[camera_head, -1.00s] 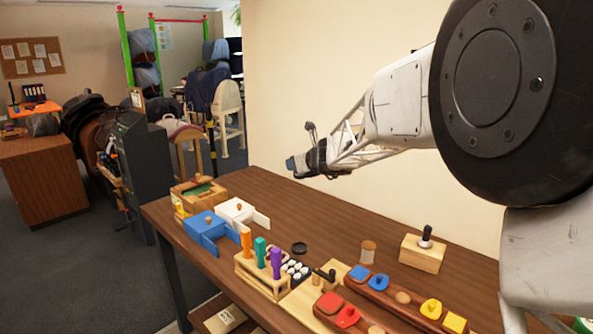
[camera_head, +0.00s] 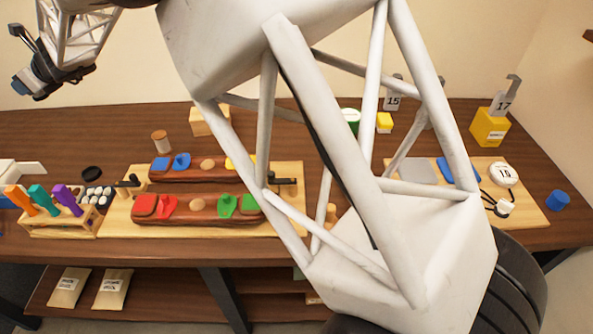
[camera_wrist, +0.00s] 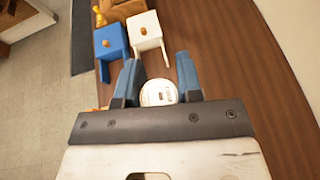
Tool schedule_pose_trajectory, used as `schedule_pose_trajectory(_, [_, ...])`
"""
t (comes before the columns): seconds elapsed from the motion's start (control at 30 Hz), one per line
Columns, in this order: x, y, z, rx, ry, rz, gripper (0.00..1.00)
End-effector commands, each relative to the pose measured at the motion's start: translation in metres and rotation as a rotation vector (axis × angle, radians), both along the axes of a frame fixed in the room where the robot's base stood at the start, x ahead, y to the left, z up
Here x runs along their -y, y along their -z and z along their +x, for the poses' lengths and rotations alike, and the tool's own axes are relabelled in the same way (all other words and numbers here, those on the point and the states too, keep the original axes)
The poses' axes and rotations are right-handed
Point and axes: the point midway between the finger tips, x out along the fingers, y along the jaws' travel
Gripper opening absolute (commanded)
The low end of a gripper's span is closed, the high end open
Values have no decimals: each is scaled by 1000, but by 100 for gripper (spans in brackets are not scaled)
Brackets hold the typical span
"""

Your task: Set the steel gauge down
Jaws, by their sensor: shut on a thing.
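My gripper (camera_wrist: 158,84) is shut on a round, pale disc with printed text, taken to be the steel gauge (camera_wrist: 158,93). The disc sits between the two blue fingers in the wrist view. In the head view my gripper (camera_head: 22,84) is at the upper left, above the table's back left part and apart from it. The held disc cannot be made out there.
The brown table (camera_head: 130,126) holds a pegged wooden rack (camera_head: 60,222), a board with red, blue and green pieces (camera_head: 115,212), and a yellow block (camera_head: 490,127) at right. My arm hides the table's middle.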

Motion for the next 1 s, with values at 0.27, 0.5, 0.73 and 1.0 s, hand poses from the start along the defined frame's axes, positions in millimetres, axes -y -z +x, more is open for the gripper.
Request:
schedule_pose_trajectory(0.27, [29, 7, 15, 1, 2, 0, 2])
schedule_pose_trajectory(0.5, [86, 24, 40, 0, 2, 0, 2])
schedule_pose_trajectory(0.73, [154, 43, 61, 0, -1, 0, 2])
schedule_pose_trajectory(1.0, [234, 65, 77, 0, -5, 0, 2])
